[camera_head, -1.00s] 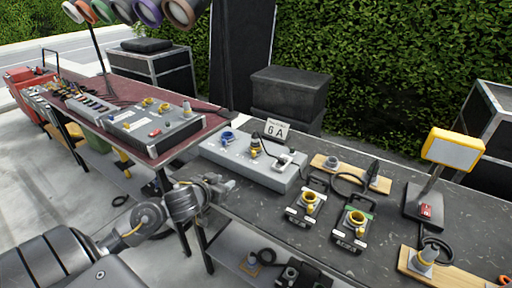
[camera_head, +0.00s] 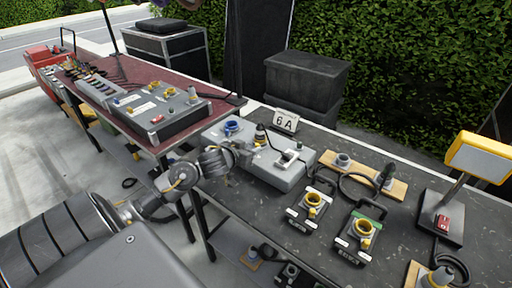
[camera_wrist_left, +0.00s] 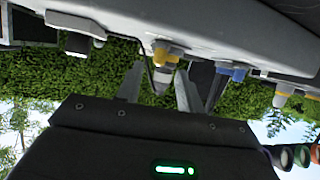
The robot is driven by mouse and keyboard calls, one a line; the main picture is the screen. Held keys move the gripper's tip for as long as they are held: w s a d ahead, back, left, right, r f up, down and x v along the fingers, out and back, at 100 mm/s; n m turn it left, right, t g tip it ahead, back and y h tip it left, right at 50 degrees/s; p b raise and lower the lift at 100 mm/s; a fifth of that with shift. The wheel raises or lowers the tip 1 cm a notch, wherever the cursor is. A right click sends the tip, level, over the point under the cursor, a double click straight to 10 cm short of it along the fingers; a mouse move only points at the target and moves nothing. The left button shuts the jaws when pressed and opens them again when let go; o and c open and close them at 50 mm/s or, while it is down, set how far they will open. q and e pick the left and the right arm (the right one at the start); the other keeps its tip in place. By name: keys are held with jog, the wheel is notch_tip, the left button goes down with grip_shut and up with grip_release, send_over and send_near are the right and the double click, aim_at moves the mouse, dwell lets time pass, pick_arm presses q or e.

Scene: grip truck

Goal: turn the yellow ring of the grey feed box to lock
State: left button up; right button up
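The grey feed box (camera_head: 285,180) stands on the dark table with a blue ring (camera_head: 232,128) at its left and a yellow ring (camera_head: 260,141) near its middle. A dark plug shows at the yellow ring. In the left wrist view, the yellow ring (camera_wrist_left: 168,51) has a grey connector (camera_wrist_left: 162,78) at it, and the blue ring (camera_wrist_left: 232,72) is to its right. My left gripper (camera_head: 244,154) is at the box's front left, close to the yellow ring. Its fingers (camera_wrist_left: 160,88) are apart, with the connector seen between their tips; contact cannot be told. My right gripper is out of view.
A 6A sign (camera_head: 286,121) stands behind the box. Two small boxes with yellow rings (camera_head: 313,200) (camera_head: 364,228) and a yellow lamp (camera_head: 480,157) are to the right. A dark grey box (camera_head: 160,118) on the red table is at left.

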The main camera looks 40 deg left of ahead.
aim_at(256, 145)
pick_arm(q)
jog(key=shift+x, duration=2.3)
jog(key=shift+r, duration=0.1)
grip_shut()
